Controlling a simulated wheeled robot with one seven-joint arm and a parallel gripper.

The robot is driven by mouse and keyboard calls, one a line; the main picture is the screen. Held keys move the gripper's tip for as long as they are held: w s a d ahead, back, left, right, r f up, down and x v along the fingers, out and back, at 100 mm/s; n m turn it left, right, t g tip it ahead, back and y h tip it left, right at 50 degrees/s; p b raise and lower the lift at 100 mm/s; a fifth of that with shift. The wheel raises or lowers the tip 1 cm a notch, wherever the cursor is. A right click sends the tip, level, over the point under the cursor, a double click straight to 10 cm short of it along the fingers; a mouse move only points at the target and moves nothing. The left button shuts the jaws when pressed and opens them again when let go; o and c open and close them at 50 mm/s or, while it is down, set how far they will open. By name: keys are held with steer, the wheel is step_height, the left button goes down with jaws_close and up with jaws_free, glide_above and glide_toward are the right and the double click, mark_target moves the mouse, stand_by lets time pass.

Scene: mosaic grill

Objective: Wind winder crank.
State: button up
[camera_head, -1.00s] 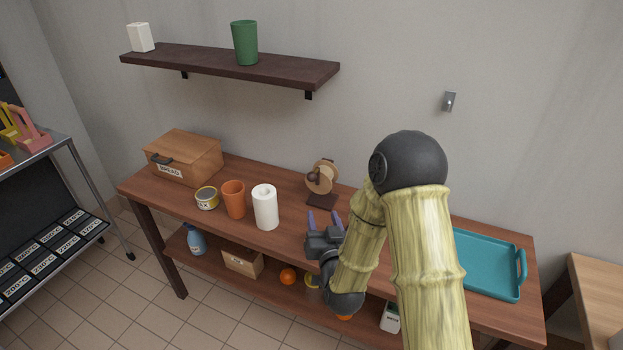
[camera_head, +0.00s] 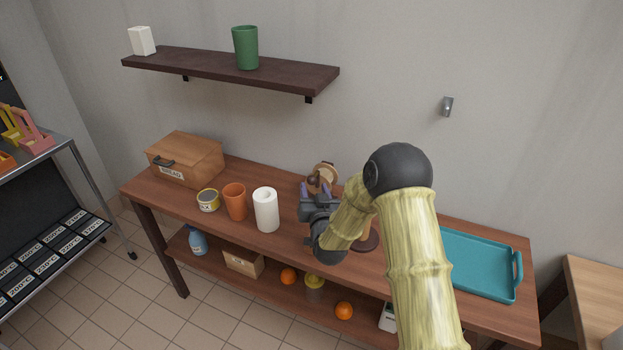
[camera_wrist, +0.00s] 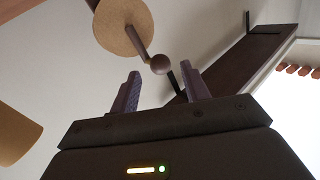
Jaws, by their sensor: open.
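The winder (camera_head: 325,176) stands at the back of the wooden table, a tan round disc on a dark base, now partly hidden behind my gripper. In the wrist view its disc (camera_wrist: 122,25) is at the top, with a dark crank arm ending in a round brown knob (camera_wrist: 160,64). My gripper (camera_head: 316,189) is open, its purple fingers pointing toward the winder. In the wrist view the knob appears just beyond and between the fingertips of my gripper (camera_wrist: 161,82), and nothing is held. I cannot tell whether a finger touches the knob.
A white paper roll (camera_head: 266,210), an orange cup (camera_head: 235,201), a can (camera_head: 208,200) and a bread box (camera_head: 186,158) stand to the left. A teal tray (camera_head: 480,264) lies to the right. A dark wall shelf (camera_head: 215,68) hangs above.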

mark_target(312, 184)
steer(key=x, duration=0.5)
steer(key=shift+p, duration=0.3)
steer(key=shift+s, duration=0.1)
jaws_close()
